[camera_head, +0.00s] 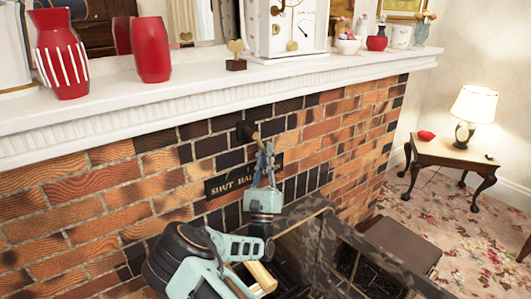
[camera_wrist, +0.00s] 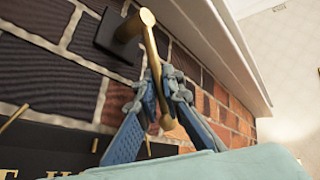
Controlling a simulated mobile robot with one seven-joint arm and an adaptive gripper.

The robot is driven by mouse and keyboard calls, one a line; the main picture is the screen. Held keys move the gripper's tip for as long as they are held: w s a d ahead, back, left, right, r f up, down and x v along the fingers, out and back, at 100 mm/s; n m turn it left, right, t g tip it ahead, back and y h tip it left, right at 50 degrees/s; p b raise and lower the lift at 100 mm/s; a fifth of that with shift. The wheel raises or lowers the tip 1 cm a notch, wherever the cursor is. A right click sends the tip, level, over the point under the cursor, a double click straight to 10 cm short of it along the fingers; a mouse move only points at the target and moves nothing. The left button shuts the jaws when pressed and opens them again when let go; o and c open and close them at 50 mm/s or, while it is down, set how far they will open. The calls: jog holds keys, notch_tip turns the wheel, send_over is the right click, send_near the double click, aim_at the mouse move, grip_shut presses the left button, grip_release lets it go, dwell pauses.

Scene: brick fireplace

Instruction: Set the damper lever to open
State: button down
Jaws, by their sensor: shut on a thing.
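The damper lever is a thin brass rod (camera_wrist: 152,50) on a brass pivot (camera_wrist: 147,17) with a black square mount (camera_wrist: 112,38) on the brick wall. Its pivot end also shows in the head view (camera_head: 256,136). My gripper (camera_wrist: 163,86) is shut on the rod, one blue finger on each side, with the rod's lower end poking out below the fingertips. In the head view my gripper (camera_head: 266,158) covers most of the rod. A dark label plate (camera_head: 228,183) below reads "SHUT HAL…"; my gripper hides its right part, so the lever's exact setting is unclear.
A white mantel (camera_head: 110,122) juts out above the lever, holding red vases (camera_head: 151,50) and a white clock (camera_head: 288,28). A dark fire screen (camera_head: 340,240) stands below right, close to my arm. A lamp table (camera_head: 450,155) is far right.

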jog(key=c, duration=2)
grip_release()
jog(key=shift+c, duration=0.2)
jog(key=shift+f, duration=0.1)
jog(key=d+v, duration=0.1)
jog(key=v, duration=1.1)
jog(key=shift+a, duration=0.45)
jog(key=shift+s, duration=0.1)
